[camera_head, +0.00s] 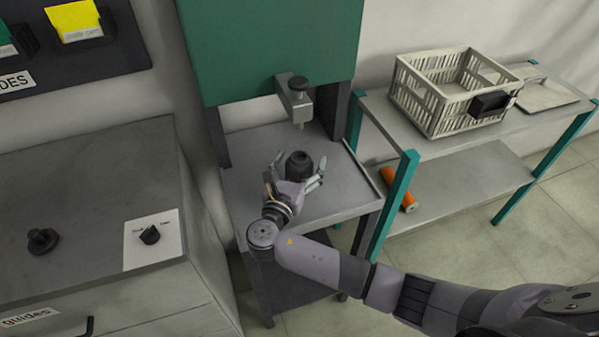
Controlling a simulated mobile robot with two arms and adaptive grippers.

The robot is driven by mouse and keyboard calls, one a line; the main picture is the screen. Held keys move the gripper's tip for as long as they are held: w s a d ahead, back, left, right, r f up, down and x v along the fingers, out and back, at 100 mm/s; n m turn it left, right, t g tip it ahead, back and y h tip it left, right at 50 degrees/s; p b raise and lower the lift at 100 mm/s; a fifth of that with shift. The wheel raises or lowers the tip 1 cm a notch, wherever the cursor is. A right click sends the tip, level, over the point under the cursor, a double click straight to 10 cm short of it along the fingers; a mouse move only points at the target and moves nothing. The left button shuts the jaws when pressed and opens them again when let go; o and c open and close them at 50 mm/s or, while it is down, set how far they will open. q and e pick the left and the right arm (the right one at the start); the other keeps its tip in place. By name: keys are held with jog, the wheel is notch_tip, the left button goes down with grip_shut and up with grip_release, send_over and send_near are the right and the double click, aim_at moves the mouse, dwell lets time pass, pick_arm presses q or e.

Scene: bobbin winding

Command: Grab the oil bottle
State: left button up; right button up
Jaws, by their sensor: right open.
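A dark, squat bottle-shaped thing with a narrower top (299,164) stands on the grey machine table, under the metal arm; I take it for the oil bottle. My right gripper (298,172) is at it, with its open fingers spread to the left and right of the dark body. I cannot tell whether the fingers touch it. The lower part of the thing is hidden by the gripper. My left gripper is out of view.
The green machine housing (270,45) and its metal arm (293,97) overhang the machine table (345,190). To the right, a teal-legged shelf (463,190) carries a white crate (425,105) and an orange cylinder (397,188). A grey cabinet (90,180) stands left.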

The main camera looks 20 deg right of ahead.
jog(key=shift+r, duration=0.1)
jog(key=c, duration=1.6)
